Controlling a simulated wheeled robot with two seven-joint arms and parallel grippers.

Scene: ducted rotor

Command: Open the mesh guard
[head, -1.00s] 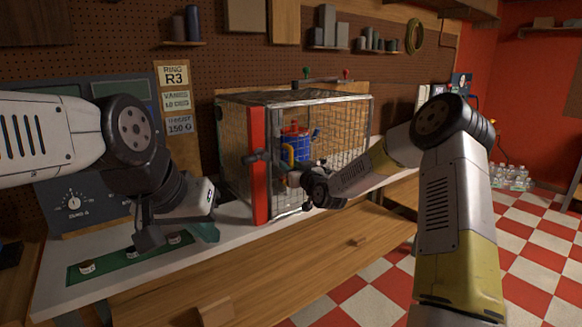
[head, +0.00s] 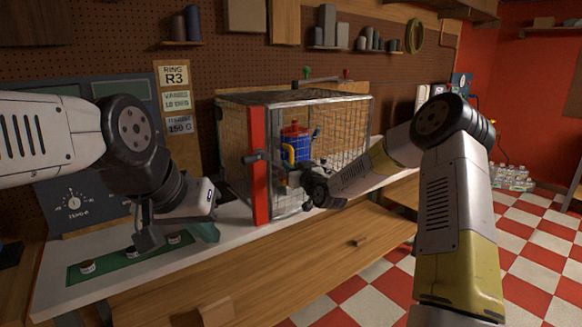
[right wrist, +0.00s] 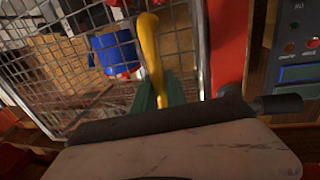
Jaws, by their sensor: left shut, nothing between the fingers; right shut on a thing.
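The mesh guard (head: 340,130) is a wire-mesh box with a grey frame on the workbench. A red post (head: 259,170) stands at its near left corner, with a dark latch lever (head: 252,158) lying about level across it; the lever also shows in the right wrist view (right wrist: 277,105). My right gripper (right wrist: 160,92) is shut on the guard's yellow handle (right wrist: 153,45), in front of the mesh; the handle also shows in the head view (head: 288,153). My left gripper (head: 207,232) is shut and empty, low over the bench left of the guard.
A green strip with small round parts (head: 130,258) lies on the bench front at left. A dial panel (head: 73,203) stands behind my left arm. A wooden drawer front (head: 340,250) is below.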

